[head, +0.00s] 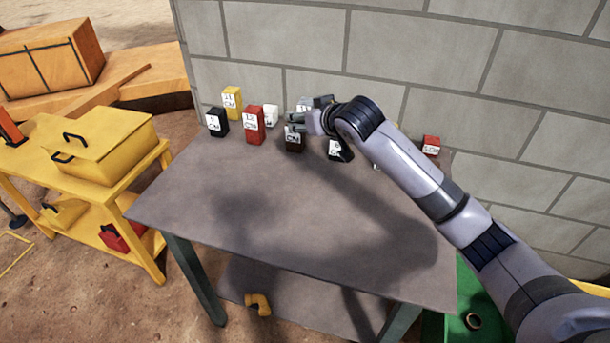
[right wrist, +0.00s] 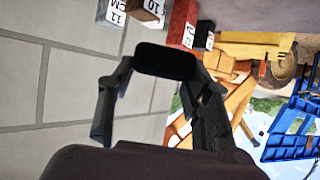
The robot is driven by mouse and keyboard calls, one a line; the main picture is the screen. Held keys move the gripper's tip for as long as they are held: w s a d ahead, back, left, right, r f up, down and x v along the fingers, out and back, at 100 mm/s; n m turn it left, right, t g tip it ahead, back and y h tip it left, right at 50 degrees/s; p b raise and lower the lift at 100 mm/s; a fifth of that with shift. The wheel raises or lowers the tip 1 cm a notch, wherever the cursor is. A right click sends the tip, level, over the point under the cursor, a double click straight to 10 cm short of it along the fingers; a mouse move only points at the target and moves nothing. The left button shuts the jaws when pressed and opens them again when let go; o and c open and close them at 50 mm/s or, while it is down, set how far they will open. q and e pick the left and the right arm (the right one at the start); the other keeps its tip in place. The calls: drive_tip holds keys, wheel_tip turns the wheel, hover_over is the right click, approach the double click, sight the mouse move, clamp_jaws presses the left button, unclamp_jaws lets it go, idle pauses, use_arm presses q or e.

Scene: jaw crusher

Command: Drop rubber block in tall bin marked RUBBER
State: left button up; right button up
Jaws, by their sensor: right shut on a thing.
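My right gripper (head: 302,118) reaches in from the right over the back of the grey table. In the right wrist view its two fingers are closed on the sides of a plain black block (right wrist: 166,61), taken to be the rubber block. The fingers and arm mostly hide this block in the head view. My left gripper is not in view. No bin with a readable RUBBER mark shows.
Along the table's (head: 250,225) back stand a black block (head: 217,122), a yellow block (head: 232,103), a red block (head: 254,125) and a dark brown block (head: 293,140). A wall rises behind. A green container (head: 470,290) stands lower right. The table front is clear.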

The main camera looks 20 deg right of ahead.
sight(306, 181)
wheel_tip(306, 181, down, 17)
drive_tip(key=shift+p, duration=0.3)
drive_tip(key=o, duration=1.2)
drive_tip(key=shift+f, duration=0.1)
